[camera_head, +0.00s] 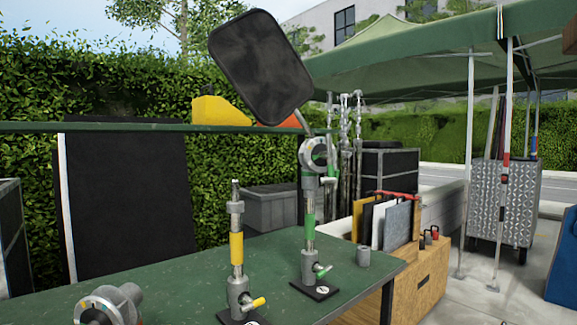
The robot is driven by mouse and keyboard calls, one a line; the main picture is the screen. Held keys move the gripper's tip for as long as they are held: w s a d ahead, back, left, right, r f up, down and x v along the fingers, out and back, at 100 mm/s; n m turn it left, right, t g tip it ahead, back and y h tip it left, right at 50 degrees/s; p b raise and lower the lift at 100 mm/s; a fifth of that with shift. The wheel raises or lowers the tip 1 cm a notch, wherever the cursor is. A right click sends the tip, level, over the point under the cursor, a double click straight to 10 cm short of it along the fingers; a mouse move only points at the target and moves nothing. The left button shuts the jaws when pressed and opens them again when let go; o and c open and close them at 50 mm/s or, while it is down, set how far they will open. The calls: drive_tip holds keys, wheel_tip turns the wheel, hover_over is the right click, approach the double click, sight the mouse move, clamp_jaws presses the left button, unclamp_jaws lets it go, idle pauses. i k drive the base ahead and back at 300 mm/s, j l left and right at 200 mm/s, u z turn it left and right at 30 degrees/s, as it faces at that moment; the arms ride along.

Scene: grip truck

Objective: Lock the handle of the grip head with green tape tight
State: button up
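The grip head (313,155) is a grey round metal disc on top of the green-taped stand. A rod from the head holds a dark rounded panel (262,68), tilted up to the left. The stand's post carries a green tape band (309,228), and a second green handle (322,271) sits low near its black base (316,291). How tight the handles are cannot be told. My gripper is not in view.
The green table (170,282) also holds a yellow-taped stand (237,247) to the left, a round grey metal piece (108,304) at the front left, and a small grey cylinder (363,256). A green shelf edge (120,127) with a yellow object (218,111) runs behind.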

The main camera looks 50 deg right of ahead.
sight(328, 154)
drive_tip(key=z, duration=0.5)
drive_tip(key=i+z, duration=0.15)
drive_tip(key=z, duration=0.8)
drive_tip(key=i, duration=0.05)
